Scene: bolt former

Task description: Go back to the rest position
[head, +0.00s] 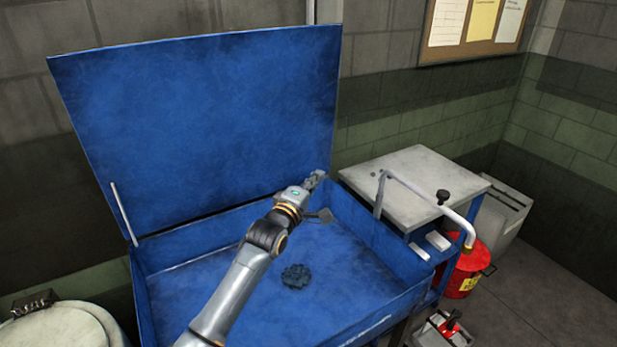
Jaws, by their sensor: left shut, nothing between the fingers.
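My left arm comes in from the lower left over a blue open-lidded bin. My left gripper (316,180) is near the bin's back right corner, above the basin; its fingers are small here and look closed, with nothing seen between them. A dark rounded gear-like part (295,276) lies on the bin floor, to the right of my forearm and apart from the gripper. My right gripper is not in this view.
The blue bin (390,305) has a raised lid (200,120) behind my arm. A grey-topped side table (420,185) with a bent pipe (430,200) stands to the right. A red can (468,268) is below it. A round pale drum (62,328) is at lower left.

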